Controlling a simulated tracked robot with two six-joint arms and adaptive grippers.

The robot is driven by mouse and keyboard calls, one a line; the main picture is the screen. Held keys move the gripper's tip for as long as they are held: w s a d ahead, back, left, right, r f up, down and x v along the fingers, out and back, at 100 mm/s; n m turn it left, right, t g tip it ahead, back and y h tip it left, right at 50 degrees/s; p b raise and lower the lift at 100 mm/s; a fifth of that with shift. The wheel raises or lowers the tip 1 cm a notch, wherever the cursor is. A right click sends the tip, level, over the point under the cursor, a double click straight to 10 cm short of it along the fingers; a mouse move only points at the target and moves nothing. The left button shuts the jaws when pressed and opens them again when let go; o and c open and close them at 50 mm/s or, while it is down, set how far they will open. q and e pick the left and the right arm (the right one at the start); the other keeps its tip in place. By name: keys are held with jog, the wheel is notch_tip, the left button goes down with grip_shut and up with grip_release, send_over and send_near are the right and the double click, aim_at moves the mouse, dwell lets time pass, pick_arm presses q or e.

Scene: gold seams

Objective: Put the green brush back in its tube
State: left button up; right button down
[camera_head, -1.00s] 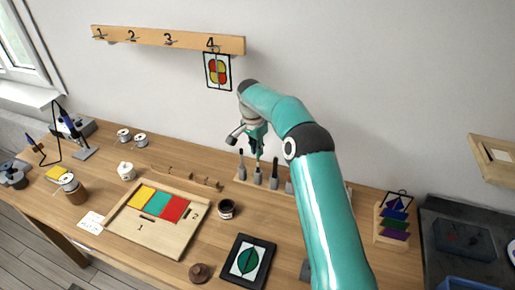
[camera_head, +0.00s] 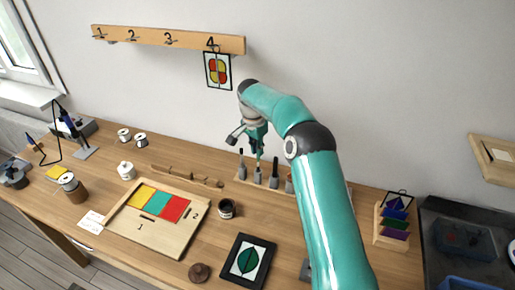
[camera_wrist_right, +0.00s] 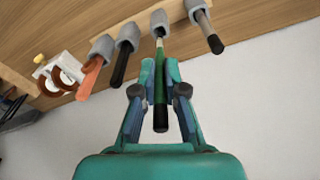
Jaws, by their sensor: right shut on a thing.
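The green brush (camera_wrist_right: 159,82) stands in my right gripper (camera_wrist_right: 159,68), with its dark end towards the wrist camera. The gripper is shut on its handle; in the head view the gripper (camera_head: 257,148) is above the tube row. The brush's pale lower part lines up with a grey tube (camera_wrist_right: 159,20) and appears to meet or enter its mouth; how deep I cannot tell. In the head view this tube (camera_head: 258,178) stands in a wooden base. My left gripper is not in view.
Neighbouring tubes hold a black-handled brush (camera_wrist_right: 121,65), an orange-handled one (camera_wrist_right: 91,76) and a grey-handled one (camera_wrist_right: 208,32), close to my fingers. The wall is just behind. A dark jar (camera_head: 227,209) and a wooden board (camera_head: 150,234) with coloured panes are to the left.

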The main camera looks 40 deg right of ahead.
jog(key=shift+f+b, duration=1.4)
jog(key=shift+f, duration=0.95)
dwell(1.3)
jog(key=shift+f+b, duration=0.3)
jog(key=shift+f, duration=0.15)
dwell(0.3)
